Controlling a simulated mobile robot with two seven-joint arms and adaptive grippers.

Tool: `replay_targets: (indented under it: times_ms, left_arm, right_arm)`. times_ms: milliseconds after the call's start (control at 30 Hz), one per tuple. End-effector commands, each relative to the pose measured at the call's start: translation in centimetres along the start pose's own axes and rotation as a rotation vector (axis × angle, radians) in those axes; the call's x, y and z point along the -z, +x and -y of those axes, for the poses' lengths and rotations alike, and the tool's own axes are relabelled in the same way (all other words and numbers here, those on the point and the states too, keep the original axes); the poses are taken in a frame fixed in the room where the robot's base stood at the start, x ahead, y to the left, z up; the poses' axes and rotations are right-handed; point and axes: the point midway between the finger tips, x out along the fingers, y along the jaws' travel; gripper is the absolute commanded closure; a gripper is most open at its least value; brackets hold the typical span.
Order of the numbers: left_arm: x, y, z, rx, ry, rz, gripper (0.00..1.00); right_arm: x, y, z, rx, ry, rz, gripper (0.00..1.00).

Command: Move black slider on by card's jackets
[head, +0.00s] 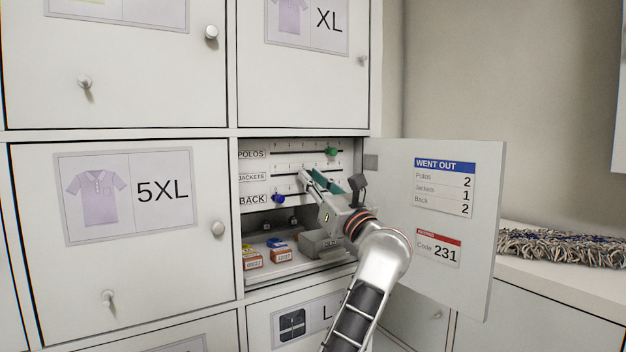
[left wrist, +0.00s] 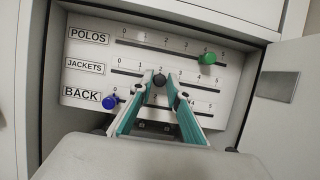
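My left gripper (head: 312,178) reaches into the open locker. In the left wrist view its teal-padded fingers (left wrist: 159,84) are spread, one on each side of the black slider, with small gaps. In the head view the gripper hides the black slider. The card (head: 443,187) on the open door reads Polos 2, Jackets 1, Back 2. The green slider (left wrist: 207,59) is near 4 on POLOS. The blue slider (left wrist: 110,102) is near 0 on BACK. My right gripper is not in view.
The open door (head: 484,230) stands to the right of my arm. Below the rails, the compartment holds small boxes (head: 281,250) and a grey bin (head: 315,243). Closed doors with knobs surround the opening.

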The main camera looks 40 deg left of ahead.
Motion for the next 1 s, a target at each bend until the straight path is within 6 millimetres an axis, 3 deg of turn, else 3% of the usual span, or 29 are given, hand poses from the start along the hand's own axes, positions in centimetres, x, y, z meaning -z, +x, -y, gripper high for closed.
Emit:
replay_targets:
  times_ms: [233,567,867,900,933,1000]
  left_arm:
    - [0.0,0.0,0.2,0.000,0.001,0.000,1.00]
    - [0.1,0.0,3.5,0.001,0.002,-0.001,1.00]
    - [0.0,0.0,3.6,0.000,0.000,0.000,1.00]
    - [0.0,0.0,3.6,0.000,0.000,0.000,0.81]
    - [0.0,0.0,3.6,0.000,0.000,0.000,0.74]
    - [0.0,0.0,3.6,0.000,0.000,0.000,0.70]
  right_arm:
    - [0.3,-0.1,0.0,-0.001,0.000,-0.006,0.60]
    - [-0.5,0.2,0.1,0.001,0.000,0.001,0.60]
    - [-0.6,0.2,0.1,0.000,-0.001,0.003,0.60]
    - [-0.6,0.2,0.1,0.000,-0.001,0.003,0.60]
    - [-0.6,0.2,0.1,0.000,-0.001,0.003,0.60]
    - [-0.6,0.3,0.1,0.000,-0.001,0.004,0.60]
